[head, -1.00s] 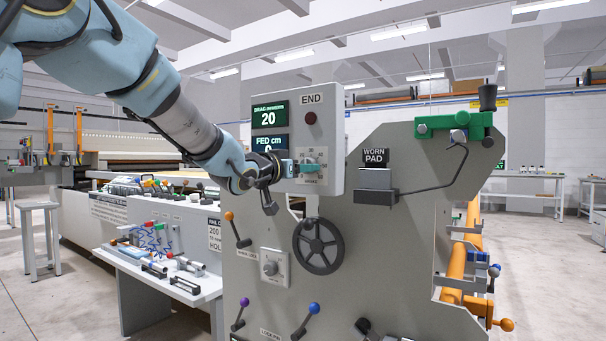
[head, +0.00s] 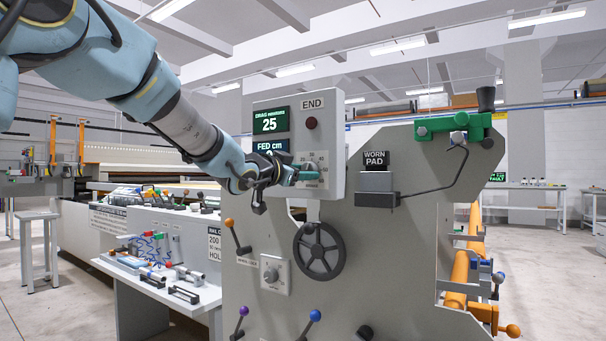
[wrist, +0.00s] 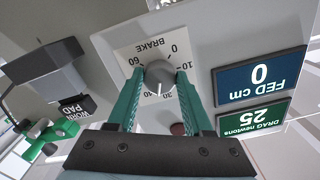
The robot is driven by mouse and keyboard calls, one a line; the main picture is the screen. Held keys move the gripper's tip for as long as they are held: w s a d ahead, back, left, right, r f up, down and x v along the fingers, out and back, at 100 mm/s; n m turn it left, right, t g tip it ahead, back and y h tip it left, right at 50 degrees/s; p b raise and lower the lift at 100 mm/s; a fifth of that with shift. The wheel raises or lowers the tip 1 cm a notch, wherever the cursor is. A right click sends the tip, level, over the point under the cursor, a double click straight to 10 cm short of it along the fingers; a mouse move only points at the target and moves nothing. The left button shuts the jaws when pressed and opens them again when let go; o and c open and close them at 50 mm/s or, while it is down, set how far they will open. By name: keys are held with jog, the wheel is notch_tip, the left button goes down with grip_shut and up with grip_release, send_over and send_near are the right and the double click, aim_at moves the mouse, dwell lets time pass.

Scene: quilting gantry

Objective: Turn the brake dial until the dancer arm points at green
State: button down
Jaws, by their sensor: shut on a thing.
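The brake dial (wrist: 159,75) is a grey round knob on a white BRAKE plate (wrist: 128,51), upside down in the wrist view. Its pointer line faces down in that view, near the 30 and 40 marks. My gripper (wrist: 160,80) has its two green fingers closed on either side of the knob. In the head view my gripper (head: 290,175) reaches the control box from the left and hides part of the dial (head: 309,169). The green DRAG display (head: 270,120) reads 25 newtons. I cannot surely pick out the dancer arm or its green mark.
The blue FED display (wrist: 259,76) reads 0. A WORN PAD sign (head: 376,160), a bent rod and a green bracket (head: 435,128) are to the right. Below are a black handwheel (head: 319,250) and several coloured-knob levers. A shelf of tools (head: 165,270) stands at left.

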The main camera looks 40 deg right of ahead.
jog(key=shift+c, duration=1.5)
grip_release()
jog(key=v, duration=1.1)
